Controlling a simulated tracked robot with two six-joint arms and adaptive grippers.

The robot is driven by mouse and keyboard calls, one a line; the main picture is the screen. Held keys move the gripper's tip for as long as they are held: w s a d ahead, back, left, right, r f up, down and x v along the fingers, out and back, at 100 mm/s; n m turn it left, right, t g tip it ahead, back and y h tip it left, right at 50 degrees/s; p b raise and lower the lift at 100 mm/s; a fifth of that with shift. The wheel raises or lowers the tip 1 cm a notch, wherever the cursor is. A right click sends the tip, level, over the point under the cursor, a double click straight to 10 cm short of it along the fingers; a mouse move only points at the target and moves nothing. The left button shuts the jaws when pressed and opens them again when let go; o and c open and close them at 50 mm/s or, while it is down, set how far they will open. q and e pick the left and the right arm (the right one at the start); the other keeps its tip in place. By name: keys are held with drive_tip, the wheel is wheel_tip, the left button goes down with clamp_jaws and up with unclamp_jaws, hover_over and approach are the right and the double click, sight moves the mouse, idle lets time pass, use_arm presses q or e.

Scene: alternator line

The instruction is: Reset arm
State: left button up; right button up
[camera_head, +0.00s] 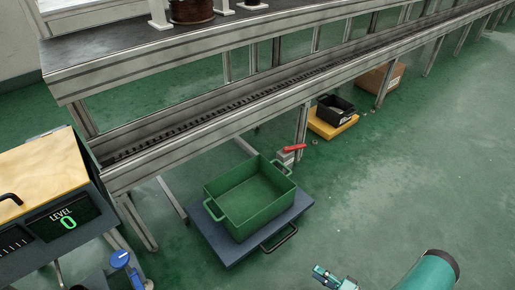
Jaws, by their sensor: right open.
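My right gripper (334,279) shows only in part at the bottom edge, right of the middle. It is open and I see nothing between its fingers. It is over the green floor, apart from the green crate (225,222) and to the lower right of it. The teal link of my right arm (425,272) shows beside it at the lower right. My left gripper does not show.
The empty-looking green crate stands on a blue-grey platform (233,258) with a black handle. A long conveyor (200,138) runs behind it. A console (60,220) reading "LEVEL 0" stands at left. A black bin (335,108) sits farther back. Floor at right is clear.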

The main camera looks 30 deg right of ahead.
drive_tip(key=w+a+r+n+g+y+p, duration=0.1)
drive_tip(key=w+a+r+n+y, duration=0.15)
drive_tip(key=w+a+r, duration=0.45)
drive_tip(key=w+a+r+n+g+y, duration=0.1)
drive_tip(key=w+a+r+n+y, duration=0.15)
drive_tip(key=w, duration=0.75)
drive_tip(key=w+a+r+n+g, duration=0.1)
drive_tip(key=w+a+r, duration=0.2)
drive_tip(key=a, duration=0.3)
drive_tip(key=w+a+r+n+g+p, duration=0.1)
drive_tip(key=w+a+r+g, duration=0.15)
drive_tip(key=a, duration=0.35)
drive_tip(key=w+a+r+n, duration=0.1)
drive_tip(key=w+a+r, duration=0.15)
drive_tip(key=a, duration=0.35)
drive_tip(key=s+f+n+g+h+p, duration=0.1)
drive_tip(key=s+f+n+g+h, duration=0.3)
drive_tip(key=s, duration=0.7)
drive_tip(key=s+n+g+h, duration=0.1)
drive_tip(key=s+g, duration=0.5)
drive_tip(key=s, duration=0.4)
wheel_tip(320, 180, up, 38)
drive_tip(key=p, duration=3.7)
drive_tip(key=shift+a+m+p, duration=0.3)
drive_tip(key=shift+a+p, duration=0.05)
drive_tip(key=shift+a, duration=0.1)
drive_tip(key=shift+f, duration=0.15)
